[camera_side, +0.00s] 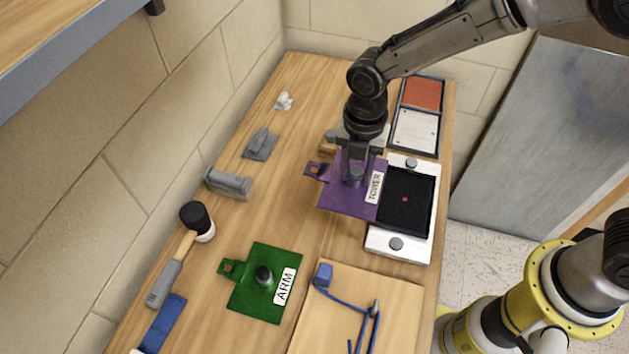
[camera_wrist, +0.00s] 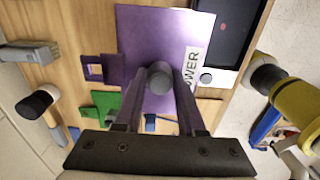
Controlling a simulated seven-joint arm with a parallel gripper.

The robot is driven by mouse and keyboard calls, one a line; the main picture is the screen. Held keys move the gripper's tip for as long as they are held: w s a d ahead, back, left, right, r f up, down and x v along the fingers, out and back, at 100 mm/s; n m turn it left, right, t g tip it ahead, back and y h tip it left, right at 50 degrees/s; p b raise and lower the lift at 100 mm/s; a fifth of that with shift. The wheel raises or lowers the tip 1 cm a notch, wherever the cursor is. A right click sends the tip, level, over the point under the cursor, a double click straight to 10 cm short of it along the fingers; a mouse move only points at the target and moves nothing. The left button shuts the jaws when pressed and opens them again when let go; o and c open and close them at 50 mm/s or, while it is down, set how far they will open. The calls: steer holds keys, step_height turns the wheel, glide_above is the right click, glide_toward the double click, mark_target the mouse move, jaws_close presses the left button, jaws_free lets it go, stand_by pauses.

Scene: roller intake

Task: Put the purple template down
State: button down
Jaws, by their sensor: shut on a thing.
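The purple template (camera_side: 345,197) is a flat plate with a side tab and a white label ending in "OWER". My gripper (camera_side: 357,172) is shut on the round knob in the middle of the plate. In the wrist view the purple template (camera_wrist: 140,45) lies beyond the fingers, with the grey knob between the fingertips of my gripper (camera_wrist: 160,78). In the side view the plate overlaps the left edge of the white frame with the black panel. I cannot tell how high it is above the table.
A green template (camera_side: 262,290) labelled "ARM" lies toward the front. A mallet (camera_side: 190,232), grey block (camera_side: 229,183) and grey bracket (camera_side: 261,145) stand on the left. The white frame (camera_side: 383,243) is at right, a board with blue cord (camera_side: 400,300) in front. Bare wood lies left of the purple plate.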

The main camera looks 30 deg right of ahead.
mark_target(323, 164)
steer(key=w+a+f, duration=0.1)
steer(key=w, duration=0.1)
steer(key=w+a+f, duration=0.1)
steer(key=w, duration=0.1)
steer(key=w+a+f, duration=0.1)
steer(key=w, duration=0.1)
steer(key=shift+w+a+f, duration=0.1)
steer(key=shift+a+f, duration=0.15)
steer(key=shift+a, duration=0.1)
steer(key=w+f, duration=0.1)
steer(key=a+f, duration=0.1)
steer(key=w+f, duration=0.1)
steer(key=f, duration=0.1)
steer(key=shift+w+a, duration=0.3)
steer(key=shift+w, duration=0.05)
steer(key=shift+w+a+f, duration=0.35)
steer(key=shift+w+f, duration=0.25)
steer(key=shift+f, duration=1.65)
steer(key=shift+f, duration=0.15)
steer(key=c, duration=0.5)
jaws_free()
